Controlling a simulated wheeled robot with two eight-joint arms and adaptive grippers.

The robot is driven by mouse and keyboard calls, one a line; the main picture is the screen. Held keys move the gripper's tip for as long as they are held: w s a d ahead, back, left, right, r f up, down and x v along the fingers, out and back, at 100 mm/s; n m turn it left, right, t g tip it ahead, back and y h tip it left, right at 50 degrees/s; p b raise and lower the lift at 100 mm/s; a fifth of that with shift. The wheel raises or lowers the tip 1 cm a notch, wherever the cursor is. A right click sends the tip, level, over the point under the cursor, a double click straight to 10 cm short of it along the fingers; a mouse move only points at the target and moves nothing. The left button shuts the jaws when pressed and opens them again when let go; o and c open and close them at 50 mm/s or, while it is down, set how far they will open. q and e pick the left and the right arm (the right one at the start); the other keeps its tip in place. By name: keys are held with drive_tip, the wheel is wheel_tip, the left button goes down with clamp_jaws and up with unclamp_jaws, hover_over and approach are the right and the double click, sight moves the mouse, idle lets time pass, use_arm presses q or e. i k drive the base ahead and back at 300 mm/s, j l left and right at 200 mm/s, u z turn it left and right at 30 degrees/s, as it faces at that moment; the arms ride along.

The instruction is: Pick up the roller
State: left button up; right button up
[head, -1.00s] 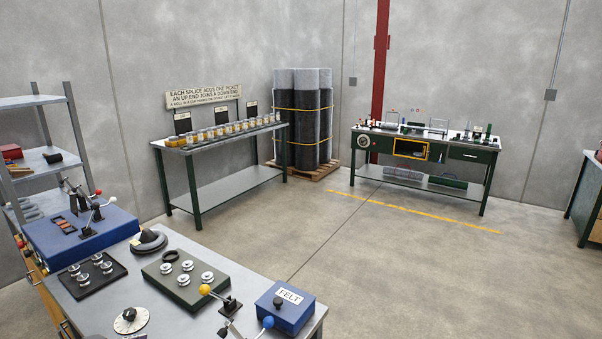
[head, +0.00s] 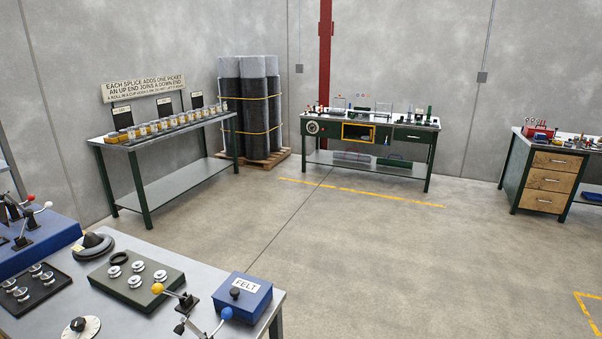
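Several small silver wheel-like pieces that may be rollers (head: 138,266) sit on a green block (head: 120,291) on the near workbench (head: 185,253), at the lower left. Similar silver pieces (head: 36,269) sit on a black tray (head: 60,283) to its left. I cannot tell which piece is the roller. Neither of my grippers shows in the head view.
A blue FELT box (head: 242,296) and a yellow-knobbed lever (head: 158,288) stand on the near bench. Farther off are a table of jars (head: 178,181), upright mesh rolls (head: 250,105), a green bench (head: 400,131) and a drawer bench (head: 548,180). Open floor lies between.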

sight(23, 295)
drive_tip(key=u, duration=1.8)
drive_tip(key=i+j, duration=0.1)
drive_tip(key=j, duration=0.55)
drive_tip(key=i+j, duration=0.1)
drive_tip(key=j, duration=0.55)
drive_tip(key=i+j, duration=1.15)
drive_tip(key=i+l, duration=0.2)
drive_tip(key=i, duration=0.25)
drive_tip(key=i+l, duration=0.15)
drive_tip(key=i, duration=0.25)
drive_tip(key=i+l+z, duration=0.1)
drive_tip(key=i, duration=0.35)
drive_tip(key=l, duration=0.1)
